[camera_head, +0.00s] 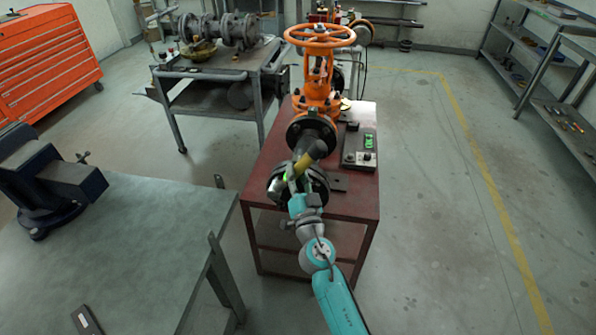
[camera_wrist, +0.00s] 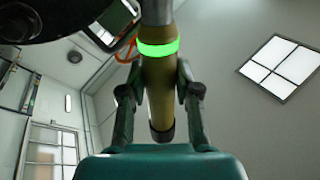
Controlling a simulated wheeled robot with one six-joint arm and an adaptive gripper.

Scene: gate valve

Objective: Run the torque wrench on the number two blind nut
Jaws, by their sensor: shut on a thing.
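The orange gate valve (camera_head: 317,92) with its round handwheel (camera_head: 320,36) stands on a dark red table. Its near pipe end has a dark round flange (camera_head: 284,184) facing me. My gripper (camera_head: 299,182) is at this flange, shut on a yellowish tool, the torque wrench (camera_head: 304,165). In the wrist view my gripper's fingers (camera_wrist: 160,100) stand on both sides of the wrench's tan body (camera_wrist: 159,85), which has a glowing green ring (camera_wrist: 158,48). A dark rounded part, probably the flange, fills the upper left there. I cannot make out the number two nut or whether the wrench sits on it.
A tray with a green-lit device (camera_head: 362,150) lies right of the valve on the red table (camera_head: 350,205). A workbench (camera_head: 110,240) with a blue vise (camera_head: 50,180) stands at left. Another bench with flanged pipework (camera_head: 220,30) is behind.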

